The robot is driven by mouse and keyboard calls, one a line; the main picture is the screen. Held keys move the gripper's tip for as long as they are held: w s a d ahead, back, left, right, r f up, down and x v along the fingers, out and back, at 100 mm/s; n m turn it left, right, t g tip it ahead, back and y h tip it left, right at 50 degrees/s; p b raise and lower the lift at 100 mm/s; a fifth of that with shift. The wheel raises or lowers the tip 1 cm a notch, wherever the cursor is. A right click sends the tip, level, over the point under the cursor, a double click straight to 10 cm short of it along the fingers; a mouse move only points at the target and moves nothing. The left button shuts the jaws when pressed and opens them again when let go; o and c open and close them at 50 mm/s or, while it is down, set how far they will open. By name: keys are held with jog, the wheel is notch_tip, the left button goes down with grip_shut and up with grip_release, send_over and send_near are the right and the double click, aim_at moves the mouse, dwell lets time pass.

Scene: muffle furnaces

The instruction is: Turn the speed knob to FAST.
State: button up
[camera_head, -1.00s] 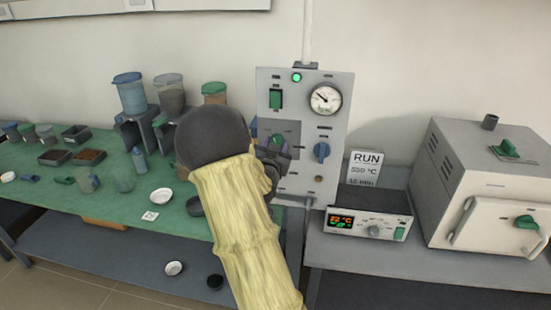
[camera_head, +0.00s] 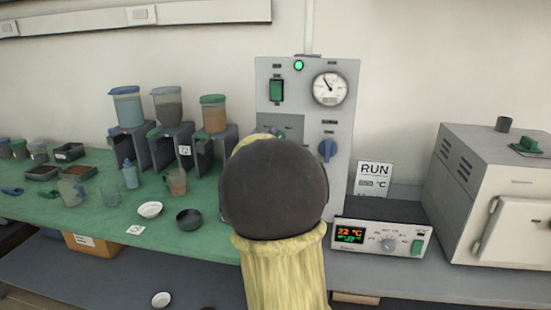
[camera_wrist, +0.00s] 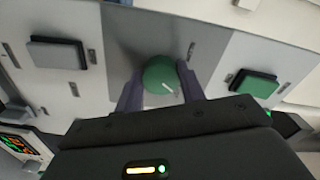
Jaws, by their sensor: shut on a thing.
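A round green knob (camera_wrist: 160,75) with a short white pointer mark sits on a darker grey patch of the control panel (camera_wrist: 118,40). My gripper (camera_wrist: 159,82) is shut on this knob, with one purple-grey finger on each side of it. In the head view my dark wrist and yellow sleeve cover the gripper and most of the knob. The same panel (camera_head: 341,180) stands upright in the head view, and the lettering around the knob is too small to read.
The panel also carries a green switch (camera_head: 277,90), a gauge (camera_head: 330,89) and a blue knob (camera_head: 327,149). A controller (camera_head: 381,238) reading 22 °C, a RUN sign (camera_head: 374,178) and a furnace (camera_head: 505,195) stand to the right. Hoppers and dishes stand on the green bench top (camera_head: 110,235).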

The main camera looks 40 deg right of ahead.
jog(key=shift+m+b, duration=1.2)
jog(key=o, duration=1)
jog(key=v, duration=1.7)
jog(key=shift+s+a+p, duration=0.1)
jog(key=shift+a+p, duration=0.15)
jog(key=shift+p, duration=0.05)
